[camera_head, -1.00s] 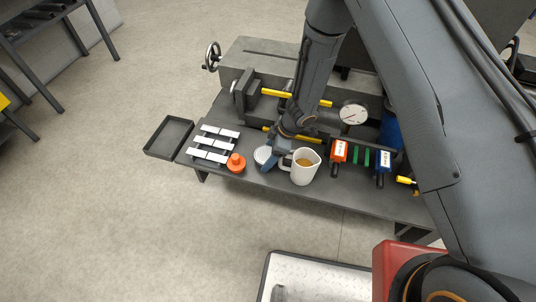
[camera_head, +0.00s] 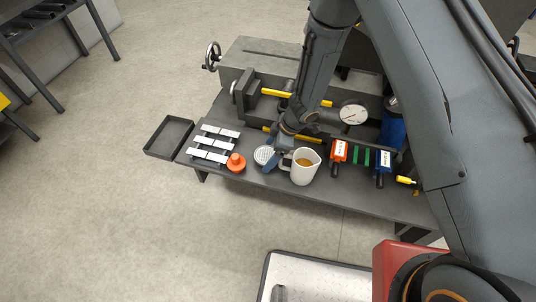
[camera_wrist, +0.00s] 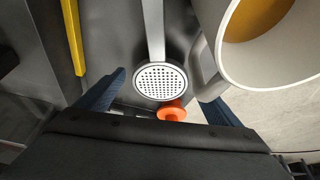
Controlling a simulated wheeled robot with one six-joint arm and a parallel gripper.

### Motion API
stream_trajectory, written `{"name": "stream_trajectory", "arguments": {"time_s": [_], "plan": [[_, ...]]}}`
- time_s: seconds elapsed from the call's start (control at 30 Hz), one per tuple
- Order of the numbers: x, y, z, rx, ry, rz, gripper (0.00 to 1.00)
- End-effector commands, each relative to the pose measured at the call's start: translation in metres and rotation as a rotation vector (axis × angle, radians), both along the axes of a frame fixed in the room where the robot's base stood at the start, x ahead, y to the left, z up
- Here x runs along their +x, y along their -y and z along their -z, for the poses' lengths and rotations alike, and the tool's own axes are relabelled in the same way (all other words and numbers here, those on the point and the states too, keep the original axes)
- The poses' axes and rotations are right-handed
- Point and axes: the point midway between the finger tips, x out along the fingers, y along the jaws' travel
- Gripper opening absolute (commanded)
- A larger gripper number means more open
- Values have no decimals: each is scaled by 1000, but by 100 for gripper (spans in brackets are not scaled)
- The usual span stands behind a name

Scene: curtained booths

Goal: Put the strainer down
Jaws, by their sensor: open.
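The strainer is a round, pale perforated disc (camera_wrist: 160,80) with a flat straight handle (camera_wrist: 153,30) in the wrist view. In the head view the strainer (camera_head: 264,155) is on or just above the dark bench, between the orange knob and the white jug; I cannot tell if it lies fully flat. My gripper (camera_wrist: 167,90) is open, with a blue finger on each side of the strainer and clear of its disc. In the head view my gripper (camera_head: 281,160) is low beside the strainer, partly hiding the handle side.
A white jug (camera_head: 304,174) of amber liquid stands close right of my gripper. An orange knobbed piece (camera_head: 236,164) and pale bars (camera_head: 211,147) are left. A dark tray (camera_head: 169,137) is farther left. Yellow bars, a dial gauge (camera_head: 353,113) and a vise stand behind.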

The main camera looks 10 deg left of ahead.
Motion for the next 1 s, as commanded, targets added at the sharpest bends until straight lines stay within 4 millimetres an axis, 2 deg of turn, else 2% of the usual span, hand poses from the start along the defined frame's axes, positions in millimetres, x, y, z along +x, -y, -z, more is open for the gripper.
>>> {"name": "stream_trajectory", "arguments": {"time_s": [0.3, 0.5, 0.67, 1.0], "plan": [[3, 25, -62, 0, 3, 0, 87], [4, 36, -87, 0, 1, 0, 87], [4, 39, -96, 0, 0, 0, 87], [4, 40, -96, -1, -1, 0, 87]]}}
